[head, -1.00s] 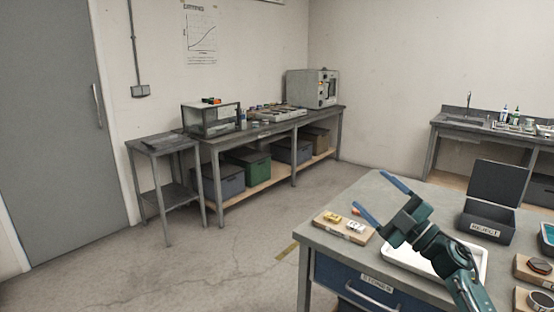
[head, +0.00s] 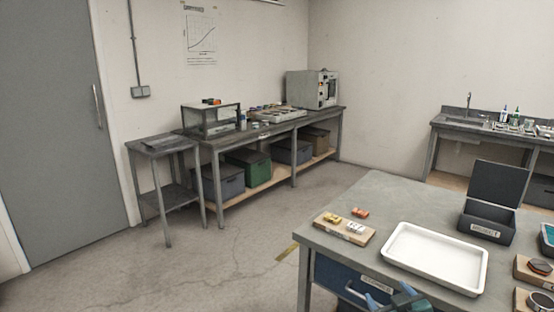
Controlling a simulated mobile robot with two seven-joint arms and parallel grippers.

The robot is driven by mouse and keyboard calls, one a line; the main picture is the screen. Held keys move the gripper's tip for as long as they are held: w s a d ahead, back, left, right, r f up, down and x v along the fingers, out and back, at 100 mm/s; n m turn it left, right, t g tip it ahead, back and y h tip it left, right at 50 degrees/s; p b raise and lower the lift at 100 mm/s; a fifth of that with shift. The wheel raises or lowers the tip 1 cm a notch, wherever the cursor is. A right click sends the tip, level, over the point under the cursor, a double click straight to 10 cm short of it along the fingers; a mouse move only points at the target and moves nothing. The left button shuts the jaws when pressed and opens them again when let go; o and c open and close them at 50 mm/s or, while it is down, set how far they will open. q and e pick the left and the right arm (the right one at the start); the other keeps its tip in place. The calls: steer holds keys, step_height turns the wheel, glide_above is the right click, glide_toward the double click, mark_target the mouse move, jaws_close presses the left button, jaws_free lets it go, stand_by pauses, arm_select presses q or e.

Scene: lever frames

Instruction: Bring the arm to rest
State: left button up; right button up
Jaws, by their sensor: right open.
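My right gripper (head: 382,299) shows at the bottom edge of the head view, in front of the near table's drawer side and below the white tray. Its blue fingers are apart and nothing shows between them. The rest of the right arm is out of the frame. My left gripper is not in the view.
The near table (head: 375,205) holds a white tray (head: 435,285), a wooden block with small items (head: 343,229), an orange piece (head: 360,212) and an open dark box (head: 488,222). A drawer handle (head: 362,297) is close to the gripper. Floor at left is clear.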

steer(key=s+a+f+g+y, duration=0.1)
steer(key=s+a+f, duration=0.3)
steer(key=s, duration=0.4)
steer(key=s+a+f+g, duration=0.1)
steer(key=s+a+f, duration=0.3)
steer(key=s, duration=0.4)
steer(key=shift+f+y, duration=0.4)
steer(key=shift+f, duration=0.25)
steer(key=s+a, duration=0.1)
steer(key=s, duration=0.3)
steer(key=s+a+f+g, duration=0.1)
steer(key=s+a, duration=0.1)
steer(key=s, duration=0.2)
steer(key=s+a+g+y, duration=0.1)
steer(key=s, duration=0.3)
steer(key=shift+s+a+f+m, duration=0.25)
steer(key=shift+s+f+m, duration=0.05)
steer(key=shift+m, duration=0.1)
steer(key=shift+c, duration=0.2)
